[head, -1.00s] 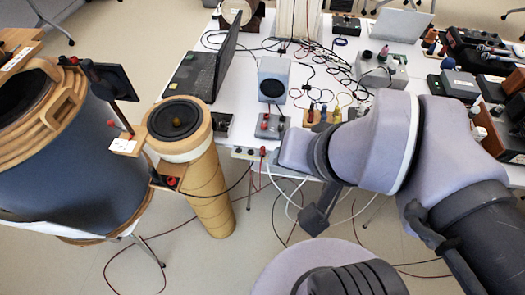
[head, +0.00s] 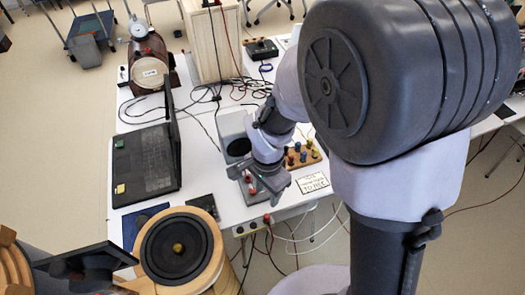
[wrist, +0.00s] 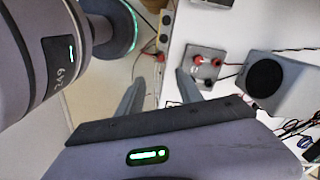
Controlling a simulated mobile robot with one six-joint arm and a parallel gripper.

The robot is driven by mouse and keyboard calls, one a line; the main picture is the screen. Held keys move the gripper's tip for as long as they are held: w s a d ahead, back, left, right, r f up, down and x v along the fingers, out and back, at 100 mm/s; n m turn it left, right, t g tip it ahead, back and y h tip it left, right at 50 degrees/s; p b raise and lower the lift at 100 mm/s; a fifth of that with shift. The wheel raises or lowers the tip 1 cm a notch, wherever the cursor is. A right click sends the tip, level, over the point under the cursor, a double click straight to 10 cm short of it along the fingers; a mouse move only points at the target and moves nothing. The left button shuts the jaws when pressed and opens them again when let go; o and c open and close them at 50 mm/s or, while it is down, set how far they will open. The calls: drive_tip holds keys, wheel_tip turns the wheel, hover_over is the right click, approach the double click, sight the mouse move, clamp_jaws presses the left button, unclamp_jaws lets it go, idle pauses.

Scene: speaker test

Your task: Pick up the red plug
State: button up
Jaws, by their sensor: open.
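A red plug (head: 267,218) sits in a pale socket strip at the table's front edge. In the wrist view a red plug (wrist: 162,57) shows at that strip, just beyond and between my finger tips. A grey box (wrist: 203,68) to its right carries red and dark knobs or plugs; it also shows in the head view (head: 247,193). I cannot tell for sure which red piece is the named plug. My gripper (wrist: 160,77) is open, with nothing between its fingers. In the head view my gripper (head: 268,182) is above the grey box's right side, its tips unclear.
A grey speaker (head: 233,130) stands behind the grey box. A laptop (head: 147,160) is at the left. A wooden block with coloured knobs (head: 303,155) and a small sign (head: 312,183) are at the right. Loose cables cross the table and hang from its front edge.

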drive_tip(key=b, duration=0.5)
hover_over(267, 216)
drive_tip(key=f, duration=1.1)
drive_tip(key=shift+s+d+f, duration=0.2)
drive_tip(key=shift+s+f, duration=0.1)
drive_tip(key=shift+s, duration=0.1)
drive_tip(key=f+b, duration=0.1)
drive_tip(key=f, duration=0.1)
drive_tip(key=f+b, duration=0.1)
drive_tip(key=f, duration=0.1)
drive_tip(key=w+f+b, duration=0.1)
drive_tip(key=f, duration=0.1)
drive_tip(key=shift+a, duration=0.25)
drive_tip(key=shift+s+r, duration=0.1)
drive_tip(key=shift+r, duration=0.1)
drive_tip(key=shift+c, duration=1.1)
clamp_jaws()
